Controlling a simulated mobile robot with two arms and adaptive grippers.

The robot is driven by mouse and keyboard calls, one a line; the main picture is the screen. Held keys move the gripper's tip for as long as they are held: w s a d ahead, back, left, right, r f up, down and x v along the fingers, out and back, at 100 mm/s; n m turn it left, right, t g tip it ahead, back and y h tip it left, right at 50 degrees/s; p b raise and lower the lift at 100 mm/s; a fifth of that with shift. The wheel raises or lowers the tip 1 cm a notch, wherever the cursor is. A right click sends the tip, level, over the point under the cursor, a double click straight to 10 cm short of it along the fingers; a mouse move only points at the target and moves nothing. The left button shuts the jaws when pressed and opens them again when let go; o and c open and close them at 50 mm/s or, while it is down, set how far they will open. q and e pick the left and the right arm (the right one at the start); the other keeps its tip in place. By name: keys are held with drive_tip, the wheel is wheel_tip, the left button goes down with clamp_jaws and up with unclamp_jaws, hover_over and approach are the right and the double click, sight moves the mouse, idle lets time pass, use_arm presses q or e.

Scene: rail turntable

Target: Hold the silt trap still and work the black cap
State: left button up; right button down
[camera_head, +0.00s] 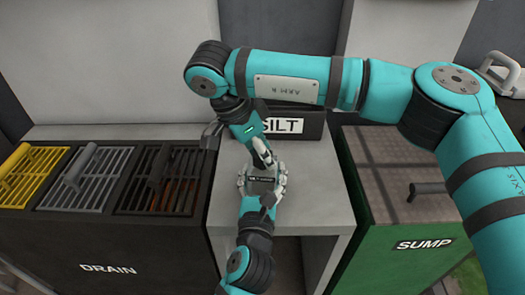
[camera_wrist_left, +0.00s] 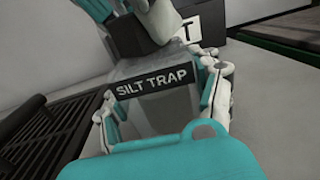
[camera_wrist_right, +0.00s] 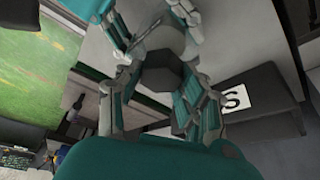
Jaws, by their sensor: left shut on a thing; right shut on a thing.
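The silt trap (camera_wrist_left: 165,113) is a grey body with a black "SILT TRAP" label in the left wrist view. In the head view my right gripper hides the cap. I cannot tell how far the cap is turned.
A dark bin labelled "SILT" (camera_head: 298,126) stands close behind on the bench (camera_head: 315,190). A dark drain unit (camera_head: 150,245) with yellow, grey and black grates is at left. A green sump box (camera_head: 400,220) with a handle is at right. Bare bench lies right of the trap.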

drive_tip(key=n, duration=0.2)
drive_tip(key=n+t+y, duration=0.1)
drive_tip(key=n, duration=0.1)
drive_tip(key=shift+d+n+t, duration=0.1)
drive_tip(key=shift+n+t, duration=0.2)
drive_tip(key=shift+n, duration=0.7)
drive_tip(key=n+t+y, duration=0.1)
drive_tip(key=n, duration=0.3)
drive_tip(key=shift+y, duration=0.4)
drive_tip(key=shift+n+y, duration=0.4)
drive_tip(key=shift+n, duration=0.6)
drive_tip(key=n+y, duration=0.1)
drive_tip(key=n, duration=0.1)
drive_tip(key=shift+n, duration=0.4)
drive_tip(key=n+y, duration=0.1)
drive_tip(key=n, duration=0.2)
